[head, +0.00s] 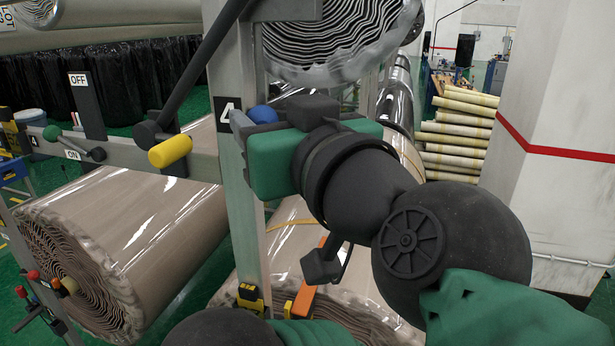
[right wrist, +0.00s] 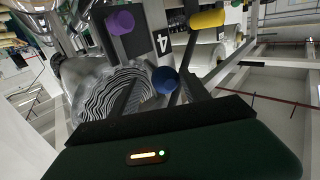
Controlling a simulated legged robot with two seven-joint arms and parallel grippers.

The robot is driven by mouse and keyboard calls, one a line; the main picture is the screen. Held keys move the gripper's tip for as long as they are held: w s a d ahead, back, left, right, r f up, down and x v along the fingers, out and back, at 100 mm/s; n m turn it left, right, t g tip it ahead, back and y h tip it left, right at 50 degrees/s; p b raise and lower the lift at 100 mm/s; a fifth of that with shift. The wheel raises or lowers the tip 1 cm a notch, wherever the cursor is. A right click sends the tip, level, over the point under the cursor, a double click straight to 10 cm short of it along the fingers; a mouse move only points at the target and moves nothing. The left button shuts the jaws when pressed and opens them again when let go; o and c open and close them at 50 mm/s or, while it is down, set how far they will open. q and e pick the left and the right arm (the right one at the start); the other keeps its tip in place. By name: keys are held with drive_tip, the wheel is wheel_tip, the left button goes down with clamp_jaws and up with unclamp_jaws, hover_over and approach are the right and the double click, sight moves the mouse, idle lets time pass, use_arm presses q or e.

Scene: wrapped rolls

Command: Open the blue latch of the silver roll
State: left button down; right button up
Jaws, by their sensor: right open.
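The blue latch knob (head: 262,114) shows beside the post marked 4, just past the green body of my right gripper (head: 252,124). In the right wrist view the round blue knob (right wrist: 165,80) sits between the dark fingers of my right gripper (right wrist: 164,88), which is open. Whether a finger touches the knob I cannot tell. In the head view the gripper and wrist hide most of the latch. The silver-wrapped roll (head: 345,35), with a wavy layered end, is at the top; it also shows in the right wrist view (right wrist: 108,98). My left gripper is not in view.
The metal post (head: 242,220) stands left of my right gripper. A black lever (head: 203,65) and a yellow handle (head: 170,151) are left of it. A brown wrapped roll (head: 125,235) lies lower left. A purple knob (right wrist: 120,22) shows in the right wrist view. A white pillar (head: 565,120) stands right.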

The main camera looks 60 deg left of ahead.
drive_tip(key=s+d+b, duration=0.2)
drive_tip(key=d+b, duration=0.5)
drive_tip(key=d, duration=0.4)
drive_tip(key=shift+s+d+f+b, duration=0.15)
drive_tip(key=shift+s+d+b, duration=0.1)
drive_tip(key=shift+b, duration=0.1)
